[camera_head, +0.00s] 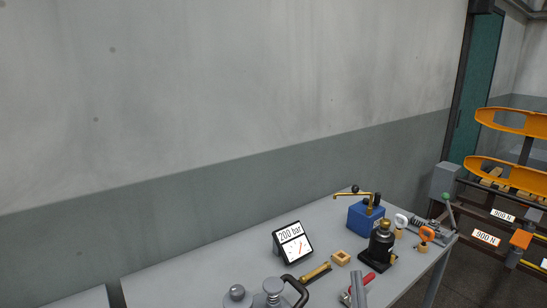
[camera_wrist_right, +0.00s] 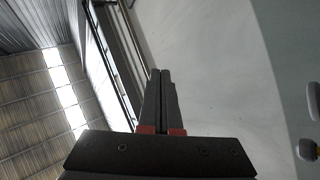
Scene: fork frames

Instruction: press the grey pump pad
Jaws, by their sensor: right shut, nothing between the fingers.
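A grey mushroom-shaped pad (camera_head: 273,286) stands near the bottom edge of the head view, on the grey workbench (camera_head: 190,281); I take it to be the pump pad. A black curved handle (camera_head: 298,288) is just right of it. A second round grey piece with a knob (camera_head: 237,293) stands to its left. My right gripper (camera_head: 358,280) shows as a grey upright shape to the right of the pad, apart from it. In the right wrist view its dark fingers (camera_wrist_right: 160,75) are shut and empty. My left gripper is not in view.
A tilted gauge display (camera_head: 293,243) reads 200 bar. A brass cylinder (camera_head: 316,272), a wooden block (camera_head: 340,257), a black bottle jack (camera_head: 378,247) and a blue box (camera_head: 366,217) stand to the right. The bench left of the gauge is bare.

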